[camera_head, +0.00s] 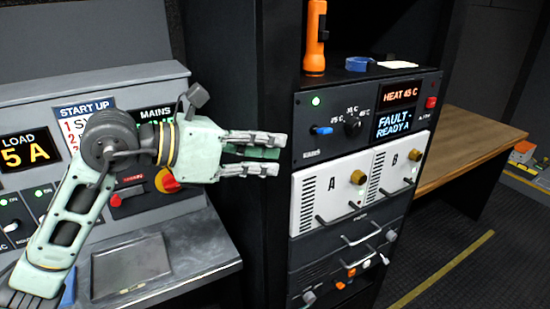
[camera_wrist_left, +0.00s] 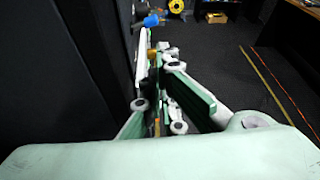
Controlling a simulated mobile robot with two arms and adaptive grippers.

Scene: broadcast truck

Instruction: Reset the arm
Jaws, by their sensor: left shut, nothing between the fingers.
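My left gripper (camera_head: 277,155) comes in from the left in the head view. Its pale green arm reaches across the front of the grey control console. The fingers point right, toward the rack, at about the height of its upper panels. The gripper is shut with nothing held. In the left wrist view the gripper's fingers (camera_wrist_left: 160,60) point away from the camera beside a dark wall. My right gripper is in neither view.
The console (camera_head: 160,260) has a red and yellow mains knob (camera_head: 167,181). A wooden table (camera_head: 470,150) stands right.

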